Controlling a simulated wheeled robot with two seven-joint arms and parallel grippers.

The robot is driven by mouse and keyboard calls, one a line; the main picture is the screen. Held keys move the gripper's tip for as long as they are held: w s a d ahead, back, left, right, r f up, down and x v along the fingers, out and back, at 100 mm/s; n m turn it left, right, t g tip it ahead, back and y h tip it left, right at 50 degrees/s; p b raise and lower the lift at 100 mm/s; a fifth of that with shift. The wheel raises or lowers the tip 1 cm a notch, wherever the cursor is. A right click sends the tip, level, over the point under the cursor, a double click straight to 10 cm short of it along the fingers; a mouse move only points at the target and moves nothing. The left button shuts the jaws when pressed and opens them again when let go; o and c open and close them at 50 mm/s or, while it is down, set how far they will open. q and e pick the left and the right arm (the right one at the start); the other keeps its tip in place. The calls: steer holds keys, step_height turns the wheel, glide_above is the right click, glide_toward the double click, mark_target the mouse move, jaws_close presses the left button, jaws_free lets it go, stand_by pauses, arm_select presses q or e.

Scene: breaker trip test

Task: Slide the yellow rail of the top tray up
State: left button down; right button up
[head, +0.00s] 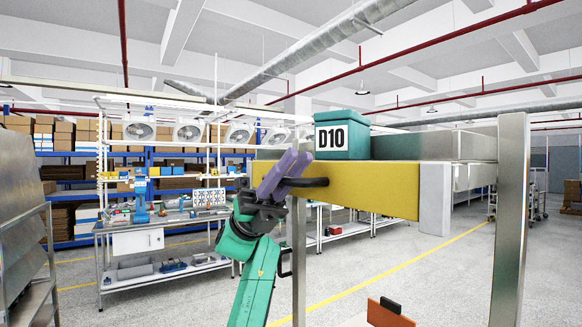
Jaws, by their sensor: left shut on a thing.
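The yellow rail (375,188) runs across the front of the top tray, right of the picture's middle. A black handle (306,182) sticks out from its left part. My left gripper (290,170), with purple fingers on a green and black arm, is at the left part of the rail and shut on the black handle. The fingers hide part of the rail and handle. My right gripper is not in view.
A green box marked D10 (342,136) sits on the tray behind the rail. A metal post (510,215) stands at the right. An orange piece with a black top (390,313) shows low in front. A workbench (135,241) stands farther back at the left, with open floor between.

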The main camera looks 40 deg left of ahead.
arm_select(q)
step_height(320, 180, up, 6)
steer(key=shift+f+p, duration=0.25)
steer(key=shift+p, duration=1)
steer(key=shift+a, duration=0.15)
steer(key=c, duration=0.8)
jaws_free()
steer(key=shift+c, duration=0.2)
steer(key=shift+f, duration=0.1)
